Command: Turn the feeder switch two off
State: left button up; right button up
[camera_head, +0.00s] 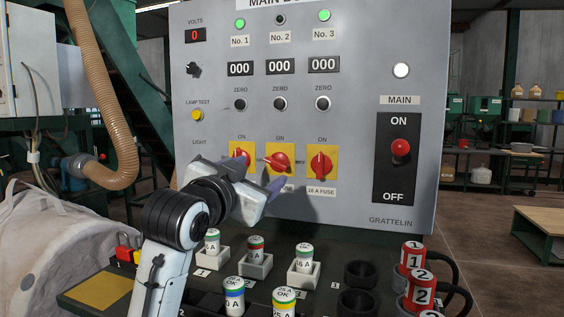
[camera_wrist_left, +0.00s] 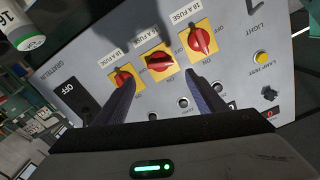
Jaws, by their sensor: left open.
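Feeder switch two (camera_head: 279,162) is the middle red rotary knob on a yellow plate of the grey panel. Its handle lies sideways in the head view, and the No. 2 lamp (camera_head: 280,19) above is dark. In the left wrist view switch two (camera_wrist_left: 160,62) sits just beyond the gap between the fingertips. My left gripper (camera_head: 258,178) is open in front of the panel, below and left of the knob, with nothing visible between its fingers. It also shows in the left wrist view (camera_wrist_left: 160,80). Contact with the knob cannot be made out. My right gripper is not in view.
Switch one (camera_head: 241,154) and switch three (camera_head: 320,162) flank it, handles upright, with their lamps lit green. The main switch (camera_head: 401,150) is at the right. Below, a desk carries several labelled fuses (camera_head: 303,258) and red plugs (camera_head: 420,290). A hose (camera_head: 100,80) hangs left.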

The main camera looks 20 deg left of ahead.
aim_at(275, 163)
pick_arm(q)
jog(key=w, duration=0.8)
jog(key=shift+w+d+r+b, duration=0.1)
jog(key=shift+d+b, duration=0.05)
jog(key=shift+b, duration=0.15)
jog(key=shift+w, duration=0.55)
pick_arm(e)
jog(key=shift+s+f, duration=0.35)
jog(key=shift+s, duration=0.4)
